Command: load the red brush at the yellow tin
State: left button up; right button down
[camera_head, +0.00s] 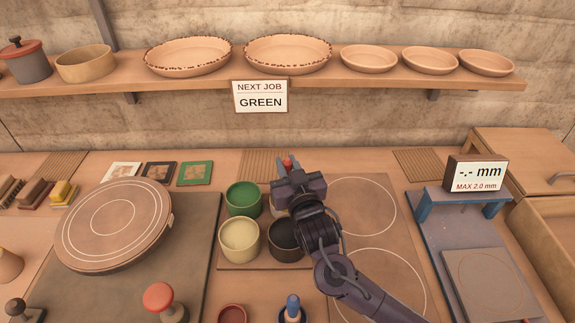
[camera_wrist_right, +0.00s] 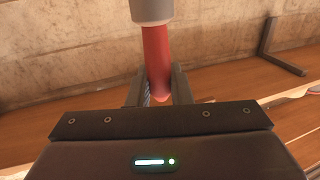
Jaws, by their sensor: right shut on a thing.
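My right gripper (camera_head: 286,170) is shut on the red brush (camera_head: 289,163), above the back of the tin group. In the right wrist view the brush's red handle (camera_wrist_right: 157,55) stands between the two fingers (camera_wrist_right: 158,88); its grey collar is at the top edge and its bristles are out of view. The pale yellow tin (camera_head: 239,240) stands at the front left of the group, apart from the gripper. The green tin (camera_head: 242,199) is behind it. The dark tin (camera_head: 286,240) is to its right, partly covered by my arm. A light tin is mostly hidden. My left gripper is not in view.
A round turntable (camera_head: 115,225) is at left. A red-knobbed tool (camera_head: 160,298) and a blue-handled brush (camera_head: 292,308) stand at the front. A blue gauge stand (camera_head: 465,200) is at right. A shelf (camera_head: 300,80) with dishes runs along the back; its sign reads "GREEN".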

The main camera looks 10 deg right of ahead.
jog(key=shift+f, duration=0.1)
notch_tip(320, 180, up, 7)
jog(key=p, duration=0.6)
jog(key=shift+p, duration=0.35)
dwell(0.7)
